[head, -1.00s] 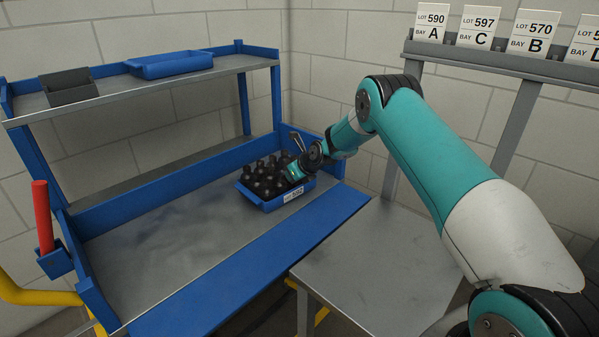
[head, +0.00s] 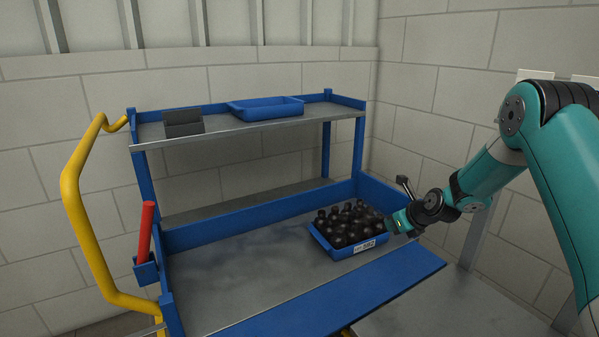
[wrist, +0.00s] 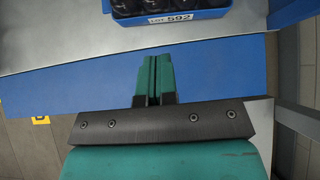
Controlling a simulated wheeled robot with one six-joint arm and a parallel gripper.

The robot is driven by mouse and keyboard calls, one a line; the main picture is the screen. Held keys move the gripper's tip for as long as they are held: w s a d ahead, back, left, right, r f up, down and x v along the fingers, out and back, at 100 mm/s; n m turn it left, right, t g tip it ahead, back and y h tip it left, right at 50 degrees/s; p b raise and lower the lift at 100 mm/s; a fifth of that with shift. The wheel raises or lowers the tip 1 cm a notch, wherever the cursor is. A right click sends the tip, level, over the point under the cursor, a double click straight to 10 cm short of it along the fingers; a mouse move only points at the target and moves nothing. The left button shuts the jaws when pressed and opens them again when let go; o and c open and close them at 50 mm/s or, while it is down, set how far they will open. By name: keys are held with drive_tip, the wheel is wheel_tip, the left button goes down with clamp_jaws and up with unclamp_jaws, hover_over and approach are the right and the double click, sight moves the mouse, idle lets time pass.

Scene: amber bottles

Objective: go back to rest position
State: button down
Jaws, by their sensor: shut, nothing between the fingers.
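My gripper (head: 390,225) is at the right side of the blue crate (head: 352,250) in the head view. In the wrist view its two green fingers (wrist: 154,62) are together with nothing between them, over the blue front edge of the cart. The crate stands on the cart's lower deck (head: 240,275) and is filled with several dark bottles (head: 343,226). In the wrist view the crate's label (wrist: 170,18) reads LOT 592, and the fingertips appear apart from the crate. Most of the crate is out of that view.
The upper shelf holds a blue tray (head: 265,110) and a dark angled holder (head: 183,123). A red stick (head: 146,232) stands in a holder by the yellow handle (head: 75,200) at left. A grey table (head: 430,310) lies below my arm. The deck left of the crate is clear.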

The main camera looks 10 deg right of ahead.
drive_tip(key=s+a+r+n+g+y, duration=0.2)
drive_tip(key=s+a+r+n+g, duration=0.3)
drive_tip(key=s+a+r+n, duration=1.3)
drive_tip(key=s+a+r+n+g, duration=0.1)
drive_tip(key=s+a+n+g, duration=0.1)
drive_tip(key=s+n, duration=0.85)
drive_tip(key=s+a+r+n+g, duration=0.1)
drive_tip(key=s+a+r+n, duration=0.15)
drive_tip(key=s+n, duration=0.85)
wheel_tip(320, 180, up, 14)
drive_tip(key=s+p, duration=0.2)
drive_tip(key=p, duration=1.3)
drive_tip(key=shift+r+g+h, duration=0.15)
drive_tip(key=shift+g+h, duration=0.15)
drive_tip(key=shift+h, duration=0.1)
drive_tip(key=shift+a+m, duration=0.1)
drive_tip(key=shift+m, duration=0.15)
